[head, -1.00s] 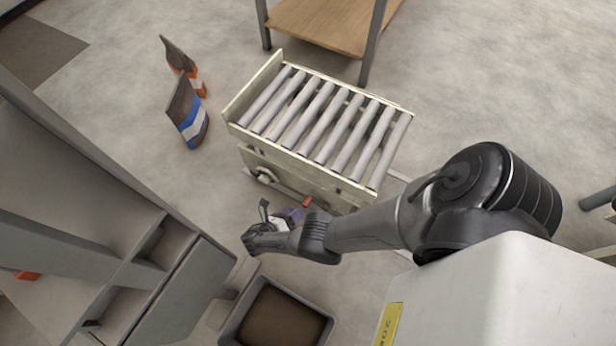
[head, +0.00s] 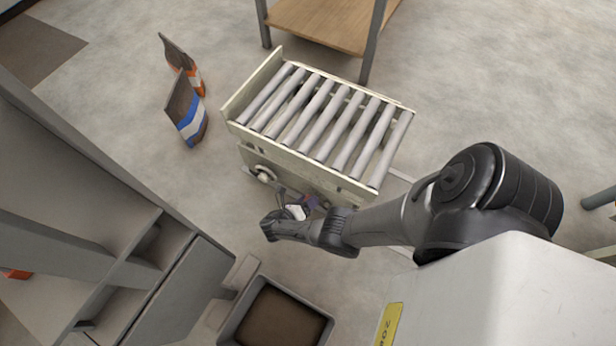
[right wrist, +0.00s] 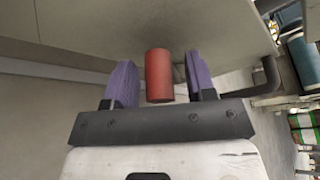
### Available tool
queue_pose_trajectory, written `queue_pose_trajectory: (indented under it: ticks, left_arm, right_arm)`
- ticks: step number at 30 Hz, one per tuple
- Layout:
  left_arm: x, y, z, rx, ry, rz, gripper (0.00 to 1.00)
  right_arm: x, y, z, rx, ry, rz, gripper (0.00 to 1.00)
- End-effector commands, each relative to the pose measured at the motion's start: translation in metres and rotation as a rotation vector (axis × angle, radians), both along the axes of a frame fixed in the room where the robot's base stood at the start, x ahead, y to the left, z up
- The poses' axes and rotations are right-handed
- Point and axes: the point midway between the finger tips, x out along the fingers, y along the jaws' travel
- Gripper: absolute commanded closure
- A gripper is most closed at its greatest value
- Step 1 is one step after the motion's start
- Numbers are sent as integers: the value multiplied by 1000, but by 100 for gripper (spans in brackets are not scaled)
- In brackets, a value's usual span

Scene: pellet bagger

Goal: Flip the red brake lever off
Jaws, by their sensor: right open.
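The red brake lever's grip (right wrist: 159,76) is a red cylinder in the right wrist view. It sits between the two purple fingers of my right gripper (right wrist: 161,84), with a gap on each side. The right gripper is open around it. In the head view my right gripper (head: 307,205) is at the near side of the roller conveyor cart (head: 300,160), and the lever is hidden there by the gripper and arm. My left gripper is in neither view.
A dark bin (head: 235,325) stands on the floor below the cart. A grey cabinet (head: 190,290) is at the left. Two bags, one with a blue band (head: 188,112) and one with orange (head: 192,72), stand left of the cart. A wooden-topped table (head: 325,20) is behind it.

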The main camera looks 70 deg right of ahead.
Motion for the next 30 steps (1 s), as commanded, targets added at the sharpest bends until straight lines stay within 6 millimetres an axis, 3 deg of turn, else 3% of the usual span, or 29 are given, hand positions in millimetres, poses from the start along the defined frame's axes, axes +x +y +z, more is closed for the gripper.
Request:
queue_pose_trajectory:
  ticks: [3,19,30]
  left_arm:
    - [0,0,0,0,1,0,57]
    - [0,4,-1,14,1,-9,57]
    - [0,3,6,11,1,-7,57]
  right_arm:
    - [0,0,0,0,0,0,50]
    - [0,0,0,0,0,0,100]
    - [-6,-4,4,-3,-17,-13,100]
